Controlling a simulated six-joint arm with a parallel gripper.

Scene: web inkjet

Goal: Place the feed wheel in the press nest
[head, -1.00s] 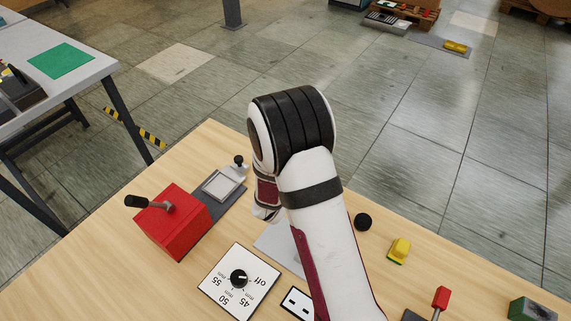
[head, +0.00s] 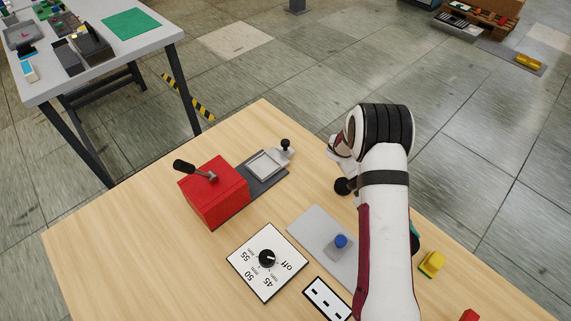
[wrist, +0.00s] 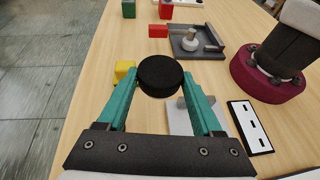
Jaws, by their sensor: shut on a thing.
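A black round wheel, which I take to be the feed wheel (wrist: 160,74), is between the teal fingertips of my gripper (wrist: 160,84) in the wrist view. The jaws are shut on it. The red press (head: 214,194) with a black-knobbed lever stands at left in the head view. A grey slide with a pale square recess, likely the nest (head: 267,164), extends from it, with no wheel in it. My gripper is apart from it, to its right.
A grey plate (head: 306,228) carries a blue-topped knob (head: 340,241). A dial panel (head: 267,260) and a slotted panel (head: 325,300) lie in front. A yellow block (head: 432,262) is right of my arm. A tray with a red lever (wrist: 196,42) shows in the wrist view.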

